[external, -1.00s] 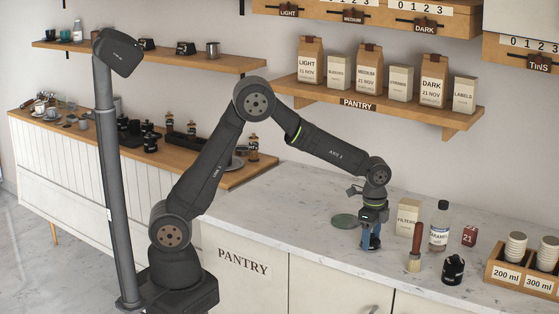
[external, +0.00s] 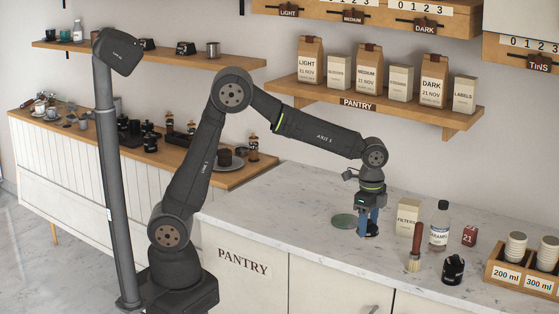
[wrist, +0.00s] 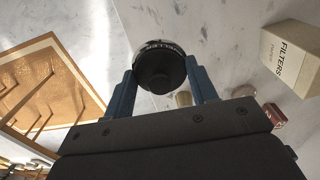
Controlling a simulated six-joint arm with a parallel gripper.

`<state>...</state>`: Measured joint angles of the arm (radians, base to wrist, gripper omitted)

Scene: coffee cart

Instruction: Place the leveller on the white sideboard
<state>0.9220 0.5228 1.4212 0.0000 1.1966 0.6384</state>
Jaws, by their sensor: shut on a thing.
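The leveller is a short, round black piece with lettering on its rim, and it shows clearly in the wrist view (wrist: 160,66). My gripper (external: 369,228) is shut on it, with one blue finger on each side. In the external view the leveller (external: 373,229) is a small dark shape, partly hidden by the fingers, low over the marble counter. I cannot tell the exact gap beneath it. The white sideboard (external: 75,160), with a slatted white front and a wooden top, stands at the left, far from my gripper.
Beside my gripper on the marble counter (external: 290,205) are a green disc (external: 343,221), a filters box (external: 408,217), a brush (external: 415,250) and a caramel bottle (external: 439,228). The pantry shelf (external: 380,103) overhangs behind. The sideboard top holds cups, black items and a round tray (external: 229,165).

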